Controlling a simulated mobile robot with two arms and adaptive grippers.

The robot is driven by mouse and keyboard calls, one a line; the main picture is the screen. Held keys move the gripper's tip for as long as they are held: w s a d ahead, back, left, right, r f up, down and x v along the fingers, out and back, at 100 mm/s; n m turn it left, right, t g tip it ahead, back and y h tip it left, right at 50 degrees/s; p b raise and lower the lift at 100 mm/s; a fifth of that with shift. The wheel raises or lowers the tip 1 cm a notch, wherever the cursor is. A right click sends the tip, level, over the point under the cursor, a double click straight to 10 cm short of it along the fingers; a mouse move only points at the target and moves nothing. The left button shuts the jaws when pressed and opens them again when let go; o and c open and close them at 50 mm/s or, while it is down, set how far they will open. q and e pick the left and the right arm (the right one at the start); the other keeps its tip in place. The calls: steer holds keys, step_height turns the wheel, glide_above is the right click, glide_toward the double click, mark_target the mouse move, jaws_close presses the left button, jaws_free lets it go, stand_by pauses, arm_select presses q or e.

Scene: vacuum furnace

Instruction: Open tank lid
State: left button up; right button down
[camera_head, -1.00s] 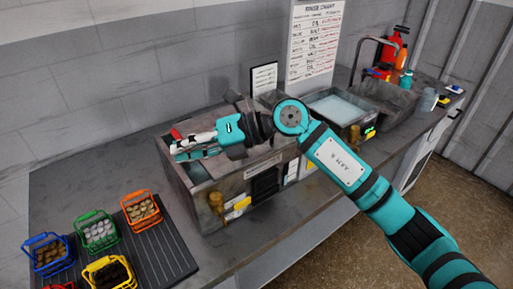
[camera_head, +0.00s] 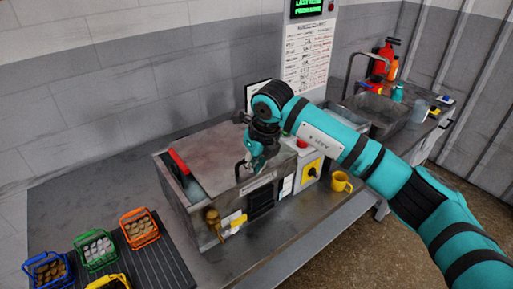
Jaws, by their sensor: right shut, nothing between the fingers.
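The tank (camera_head: 183,212) is a grey metal box on the bench. A flat grey lid panel (camera_head: 222,152) covers most of its top. A red handle (camera_head: 179,161) sits at the left end of the top. A pale strip (camera_head: 196,189) shows beside the panel near the handle; I cannot tell whether it is an opening. My right gripper (camera_head: 252,166) points down at the front right part of the tank top, away from the red handle. It is shut with nothing held; whether it touches the panel is unclear. My left gripper is out of view.
Baskets, including an orange one (camera_head: 139,228) and a green one (camera_head: 95,250), stand on a ribbed mat at the front left. A yellow cup (camera_head: 341,182) stands right of the tank. A sink (camera_head: 395,115) is at the back right. A brass tap (camera_head: 213,222) sticks out in front.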

steer(key=shift+w+a+f, duration=0.15)
steer(key=shift+a+f, duration=0.05)
steer(key=shift+f, duration=0.5)
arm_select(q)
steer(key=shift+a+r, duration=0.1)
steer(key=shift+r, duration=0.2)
